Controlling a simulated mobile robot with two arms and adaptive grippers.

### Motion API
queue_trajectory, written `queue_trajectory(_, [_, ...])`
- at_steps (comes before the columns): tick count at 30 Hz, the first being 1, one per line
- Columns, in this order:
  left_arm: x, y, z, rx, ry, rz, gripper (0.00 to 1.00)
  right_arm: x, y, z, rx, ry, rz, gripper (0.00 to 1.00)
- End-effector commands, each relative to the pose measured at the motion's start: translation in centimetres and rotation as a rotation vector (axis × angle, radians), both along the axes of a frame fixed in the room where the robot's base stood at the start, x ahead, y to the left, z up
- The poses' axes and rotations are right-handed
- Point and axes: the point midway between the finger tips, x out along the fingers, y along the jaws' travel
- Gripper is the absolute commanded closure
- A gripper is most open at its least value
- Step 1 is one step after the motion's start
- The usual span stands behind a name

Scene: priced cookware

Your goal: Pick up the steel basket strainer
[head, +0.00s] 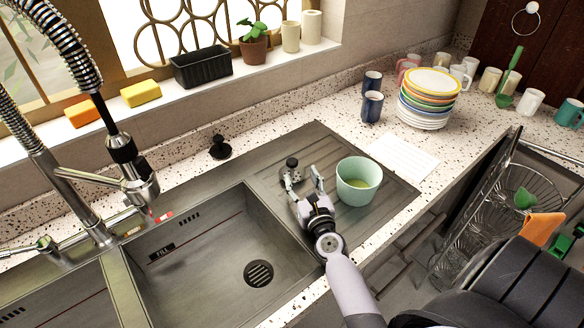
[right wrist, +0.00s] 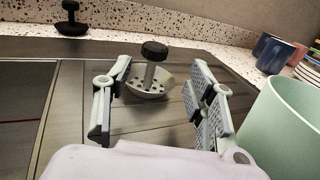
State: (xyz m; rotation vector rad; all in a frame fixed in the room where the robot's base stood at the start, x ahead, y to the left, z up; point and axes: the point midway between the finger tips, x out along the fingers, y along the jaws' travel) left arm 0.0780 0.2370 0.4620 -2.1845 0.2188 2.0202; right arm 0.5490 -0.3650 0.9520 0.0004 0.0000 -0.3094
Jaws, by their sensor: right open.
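The steel basket strainer (head: 293,173) sits on the ribbed drainboard right of the sink basin, its black knob upright. In the right wrist view the strainer (right wrist: 148,84) shows its perforated grey cup, stem and black knob just beyond the fingertips, between the two fingers in the picture. My right gripper (head: 303,182) is open and empty, pointing at the strainer from the front; its fingers (right wrist: 160,104) stand wide apart. Whether a finger touches the strainer, I cannot tell. My left gripper is not in view.
A mint-green pot (head: 358,182) stands on the drainboard close to the right of my right gripper; it looms in the right wrist view (right wrist: 285,125). A black stopper (head: 220,148) stands behind the basin (head: 205,255). A plate stack (head: 427,98) and mugs stand farther back.

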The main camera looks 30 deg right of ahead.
Motion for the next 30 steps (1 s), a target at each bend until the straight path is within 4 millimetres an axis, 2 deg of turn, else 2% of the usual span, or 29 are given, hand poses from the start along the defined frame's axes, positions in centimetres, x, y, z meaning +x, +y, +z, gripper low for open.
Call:
queue_trajectory(3, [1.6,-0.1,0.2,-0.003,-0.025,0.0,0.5,1.5,-0.4,0.0,0.0,0.0,0.0,0.49])
queue_trajectory(6, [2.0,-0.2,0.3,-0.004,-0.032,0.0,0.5,2.0,-0.6,0.0,0.0,0.0,0.0,0.49])
queue_trajectory(8, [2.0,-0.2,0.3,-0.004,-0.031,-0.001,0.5,2.3,-0.6,0.1,0.0,-0.001,0.001,0.49])
queue_trajectory(18, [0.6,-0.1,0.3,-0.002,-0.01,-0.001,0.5,6.7,-1.3,0.3,0.0,0.0,0.001,0.49])
queue_trajectory(26, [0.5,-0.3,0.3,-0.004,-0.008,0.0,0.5,7.1,-1.5,0.3,-0.001,0.0,0.001,0.49])
queue_trajectory(30, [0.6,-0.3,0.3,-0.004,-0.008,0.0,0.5,7.1,-1.5,0.3,0.0,0.0,0.001,0.56])
